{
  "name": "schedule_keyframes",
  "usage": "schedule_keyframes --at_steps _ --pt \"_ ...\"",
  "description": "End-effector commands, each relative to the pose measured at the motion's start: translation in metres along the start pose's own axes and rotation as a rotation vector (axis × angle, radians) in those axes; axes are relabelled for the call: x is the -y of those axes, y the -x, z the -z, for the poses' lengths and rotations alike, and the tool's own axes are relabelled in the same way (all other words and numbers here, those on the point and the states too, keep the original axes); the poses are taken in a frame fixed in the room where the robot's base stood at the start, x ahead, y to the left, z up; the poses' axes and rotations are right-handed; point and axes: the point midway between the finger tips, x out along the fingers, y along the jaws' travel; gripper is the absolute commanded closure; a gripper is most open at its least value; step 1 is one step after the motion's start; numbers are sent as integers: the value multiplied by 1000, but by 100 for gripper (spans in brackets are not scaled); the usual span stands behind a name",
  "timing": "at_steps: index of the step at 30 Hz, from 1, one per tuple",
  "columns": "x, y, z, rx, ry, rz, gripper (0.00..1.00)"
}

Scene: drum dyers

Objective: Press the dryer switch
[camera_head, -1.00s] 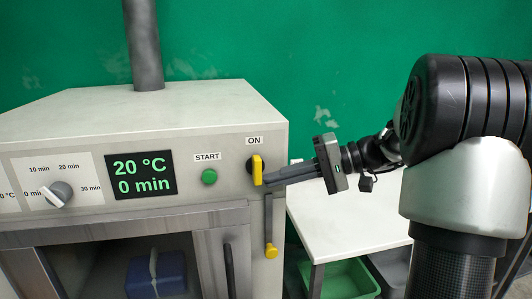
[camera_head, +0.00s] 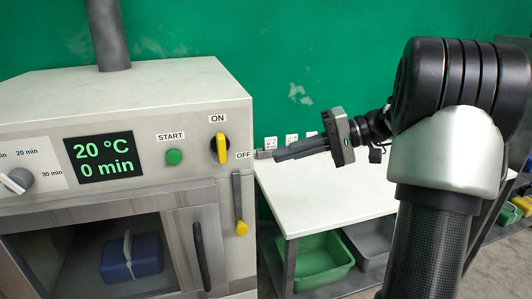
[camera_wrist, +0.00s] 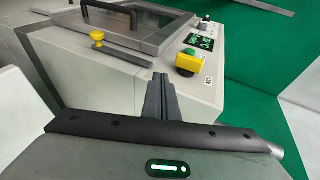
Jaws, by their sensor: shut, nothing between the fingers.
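The dryer switch is a yellow handle on a black round base (camera_head: 221,149), on the right of the dryer's front panel. It stands upright, pointing at the ON label, with the OFF label (camera_head: 243,155) to its right. The yellow switch also shows in the wrist view (camera_wrist: 186,63), right of and beyond the fingertips. My gripper (camera_head: 264,155) is shut and empty, its fingers pointing left at about switch height. A gap separates the fingertips from the switch. The shut fingers also show in the wrist view (camera_wrist: 161,78).
The green START button (camera_head: 173,156) and a display (camera_head: 103,159) reading 20 °C and 0 min are left of the switch. A lever with a yellow knob (camera_head: 241,228) hangs below it. A blue bundle (camera_head: 132,257) lies behind the dryer door. A white table (camera_head: 330,200) stands right.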

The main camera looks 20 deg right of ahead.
Motion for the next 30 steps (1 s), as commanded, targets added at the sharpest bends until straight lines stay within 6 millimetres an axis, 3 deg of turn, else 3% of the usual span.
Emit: schedule_keyframes --at_steps 6,11,25,30 --pt "-11 31 0 -2 -2 0 100" --pt "-14 37 -1 0 -1 0 100" --pt "-13 37 -1 1 -1 -2 100" --pt "-1 12 -21 47 3 -108 100"
